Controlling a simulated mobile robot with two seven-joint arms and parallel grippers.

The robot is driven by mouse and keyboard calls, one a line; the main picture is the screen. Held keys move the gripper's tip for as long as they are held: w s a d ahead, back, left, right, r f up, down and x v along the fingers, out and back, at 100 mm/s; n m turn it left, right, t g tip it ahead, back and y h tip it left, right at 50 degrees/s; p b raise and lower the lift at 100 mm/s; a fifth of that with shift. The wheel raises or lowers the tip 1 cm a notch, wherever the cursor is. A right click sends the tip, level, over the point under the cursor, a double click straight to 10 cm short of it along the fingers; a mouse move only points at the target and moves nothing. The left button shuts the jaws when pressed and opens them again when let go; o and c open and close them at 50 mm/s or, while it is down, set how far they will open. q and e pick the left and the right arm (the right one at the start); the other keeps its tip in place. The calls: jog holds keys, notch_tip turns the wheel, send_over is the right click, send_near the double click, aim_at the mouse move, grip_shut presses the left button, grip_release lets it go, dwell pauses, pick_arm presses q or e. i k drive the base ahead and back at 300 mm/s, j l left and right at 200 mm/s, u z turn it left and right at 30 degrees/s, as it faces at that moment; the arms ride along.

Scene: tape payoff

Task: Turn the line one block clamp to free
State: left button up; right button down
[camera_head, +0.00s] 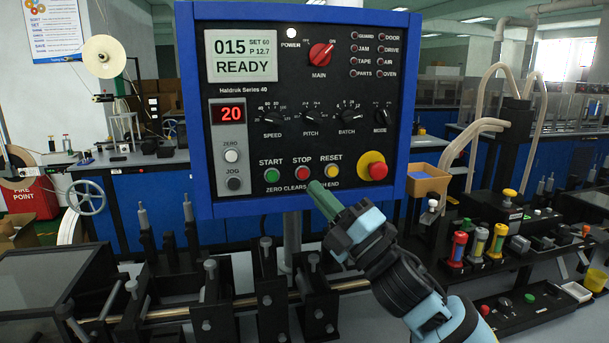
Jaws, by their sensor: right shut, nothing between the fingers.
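My right gripper (325,200) comes in from the lower right, with dark green fingers shut and empty. Its tips are just below the STOP and RESET buttons of the blue-framed control panel (365,100); I cannot tell whether they touch it. Below the panel, a row of dark clamp-like blocks with grey-headed bolts (313,262) stands along a horizontal rod (170,313). I cannot tell which part is the line one block clamp, or how it is set. My left gripper is not in view.
A red emergency button (378,171) sits at the panel's lower right. A black bench with coloured cylinders (478,243) and knobs stands at the right. A handwheel (86,197) and tape reel (104,56) are at the left. Grey floor (545,325) shows at the lower right.

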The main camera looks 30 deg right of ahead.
aim_at(553, 288)
jog(key=k+l, duration=0.25)
jog(key=k, duration=0.2)
jog(key=k+l, duration=0.25)
jog(key=k, duration=0.25)
